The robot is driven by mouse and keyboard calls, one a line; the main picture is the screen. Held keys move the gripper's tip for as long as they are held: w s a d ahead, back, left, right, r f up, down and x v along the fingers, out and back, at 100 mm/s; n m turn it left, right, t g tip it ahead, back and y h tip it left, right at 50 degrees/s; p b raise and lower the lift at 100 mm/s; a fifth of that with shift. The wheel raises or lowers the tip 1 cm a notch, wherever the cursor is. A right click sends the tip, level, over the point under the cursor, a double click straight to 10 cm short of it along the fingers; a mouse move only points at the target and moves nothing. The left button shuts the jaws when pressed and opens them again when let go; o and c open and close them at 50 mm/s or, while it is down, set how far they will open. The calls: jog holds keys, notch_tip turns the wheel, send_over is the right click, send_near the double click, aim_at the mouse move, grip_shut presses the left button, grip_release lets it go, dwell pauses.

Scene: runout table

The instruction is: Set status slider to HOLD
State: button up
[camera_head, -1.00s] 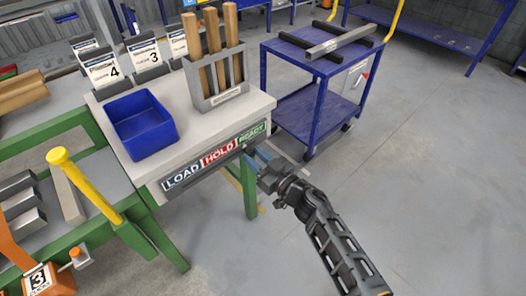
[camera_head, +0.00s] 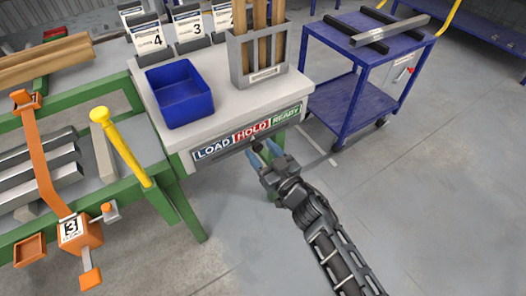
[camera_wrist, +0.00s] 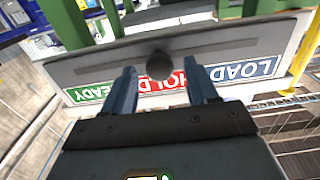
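The status slider strip (camera_head: 248,132) runs along the front edge of the grey-white bench, with blue LOAD, red HOLD and green READY labels from left to right. It shows upside down in the wrist view (camera_wrist: 245,71), with LOAD at the right. A dark round slider knob (camera_wrist: 160,66) is on the grey panel, level with the READY-side part of HOLD. My gripper (camera_head: 264,153) is in front of the strip near HOLD. In the wrist view its two blue fingers (camera_wrist: 161,82) are apart, with the knob showing between them. I cannot tell if either finger touches it.
A blue bin (camera_head: 180,95) and a grey holder (camera_head: 257,72) with wooden handles stand on the bench top. A blue cart (camera_head: 345,98) is to the right. A green-framed table with a yellow-topped post (camera_head: 122,148) is at left.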

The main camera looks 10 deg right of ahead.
jog(key=p+v, duration=0.1)
jog(key=v, duration=0.6)
jog(key=shift+s+d, duration=0.15)
jog(key=shift+s, duration=0.2)
dwell(0.4)
jog(key=s+d+r+m+h, duration=0.1)
jog(key=s+d+h, duration=0.15)
jog(key=s, duration=0.85)
jog(key=s+d+r+m+h, duration=0.1)
jog(key=s+d+r, duration=0.15)
jog(key=s, duration=0.75)
jog(key=s+d+r+m+g+h, duration=0.1)
jog(key=s+d+r+g+h, duration=0.1)
jog(key=s+r, duration=1.2)
jog(key=shift+s+d+m, duration=0.2)
jog(key=shift+s+m, duration=0.1)
jog(key=shift+s, duration=1.25)
